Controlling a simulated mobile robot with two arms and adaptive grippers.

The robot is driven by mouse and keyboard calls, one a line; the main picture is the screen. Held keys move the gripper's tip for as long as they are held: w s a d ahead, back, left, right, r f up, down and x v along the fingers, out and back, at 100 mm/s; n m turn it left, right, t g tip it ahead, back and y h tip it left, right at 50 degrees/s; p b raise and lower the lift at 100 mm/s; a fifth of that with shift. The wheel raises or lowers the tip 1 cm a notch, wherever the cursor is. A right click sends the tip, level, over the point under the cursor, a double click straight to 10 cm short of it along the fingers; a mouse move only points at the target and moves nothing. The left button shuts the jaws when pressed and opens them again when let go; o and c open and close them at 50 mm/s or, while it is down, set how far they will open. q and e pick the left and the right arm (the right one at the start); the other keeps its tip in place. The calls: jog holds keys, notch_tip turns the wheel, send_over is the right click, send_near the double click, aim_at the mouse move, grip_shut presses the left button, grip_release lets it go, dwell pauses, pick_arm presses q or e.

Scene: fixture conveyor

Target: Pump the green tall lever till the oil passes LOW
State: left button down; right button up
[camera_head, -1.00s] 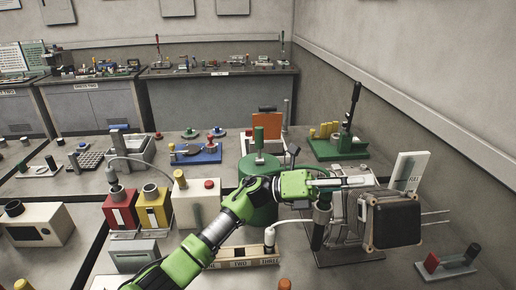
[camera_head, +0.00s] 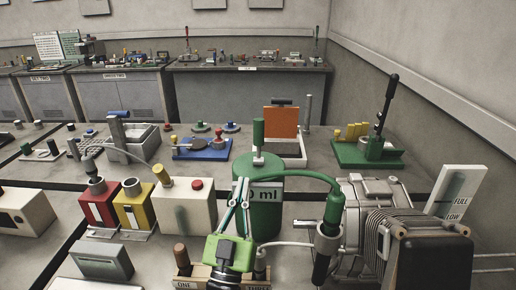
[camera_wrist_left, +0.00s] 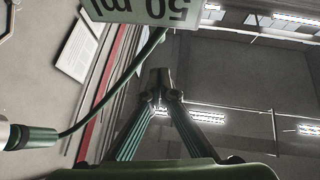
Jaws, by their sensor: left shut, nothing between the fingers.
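A tall green upright handle (camera_head: 258,136) rises from the top of the green can (camera_head: 268,220), whose label ends in "ml". The "50 ml" label (camera_wrist_left: 150,10) is upside down in the left wrist view. My left gripper (camera_head: 243,184) points up in front of the can, its fingers meeting below the handle; its tips also show in the wrist view (camera_wrist_left: 161,82). A green hose runs from the can to a nozzle (camera_head: 326,240) standing beside the engine block. The white gauge (camera_head: 461,192) reads FULL above LOW; I cannot make out an oil level. My right gripper is out of view.
The engine (camera_head: 430,262) fills the right front. Red (camera_head: 99,205) and yellow (camera_head: 134,208) canisters and a cream box (camera_head: 188,210) stand left of the can. A green base (camera_head: 366,153) with a black-handled lever stands behind right. A numbered rack (camera_head: 200,277) is in front.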

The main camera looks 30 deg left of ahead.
aim_at(257, 130)
pick_arm(q)
jog(key=p+x, duration=0.2)
jog(key=x, duration=0.3)
jog(key=p+x, duration=0.2)
jog(key=x, duration=0.3)
jog(key=shift+s+r, duration=0.2)
jog(key=shift+r, duration=0.15)
jog(key=w, duration=0.2)
jog(key=f, duration=0.1)
jog(key=shift+w+a+p, duration=0.35)
jog(key=shift+w+a, duration=0.05)
jog(key=shift+w+a+f, duration=0.1)
jog(key=shift+w, duration=0.3)
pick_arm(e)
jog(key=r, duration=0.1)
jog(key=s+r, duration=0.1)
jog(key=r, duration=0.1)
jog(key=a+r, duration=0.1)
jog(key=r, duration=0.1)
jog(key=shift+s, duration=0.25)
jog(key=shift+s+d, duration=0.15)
